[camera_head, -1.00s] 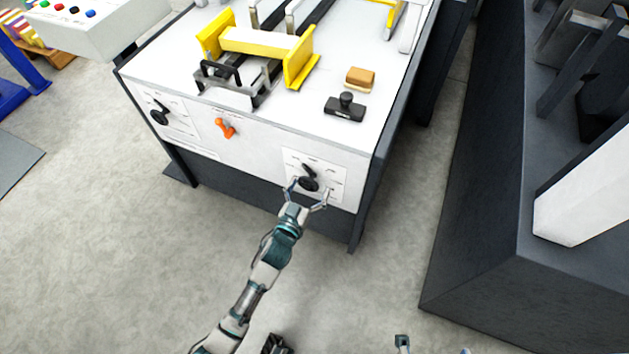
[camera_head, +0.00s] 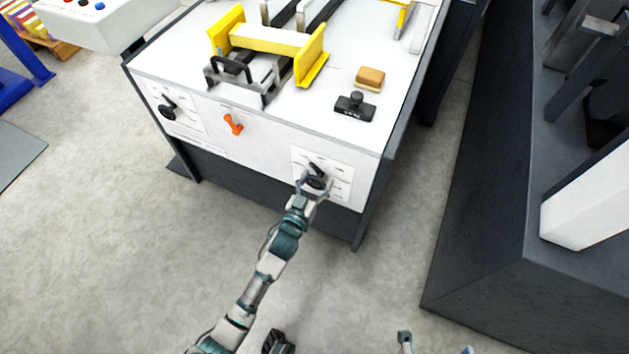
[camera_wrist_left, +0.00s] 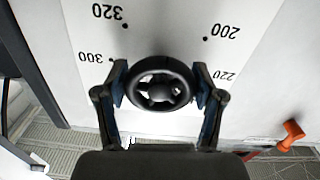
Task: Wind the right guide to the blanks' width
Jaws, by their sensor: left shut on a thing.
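My left gripper (camera_head: 313,188) is shut on the black handwheel (camera_head: 316,182) at the right of the machine's white front. In the left wrist view the handwheel (camera_wrist_left: 160,85) sits between the two fingers, over a dial plate (camera_wrist_left: 115,45) with printed numbers 320, 300, 200 and 220. Its pointer is partly hidden by the gripper in the head view. The yellow right guide (camera_head: 312,57) stands on the machine top.
An orange lever (camera_head: 232,124) and a second black knob (camera_head: 167,110) are on the front panel. A black stamp (camera_head: 355,106) and a brown-topped block (camera_head: 369,78) lie on the top. A dark machine (camera_head: 490,240) stands at the right; the floor in front is clear.

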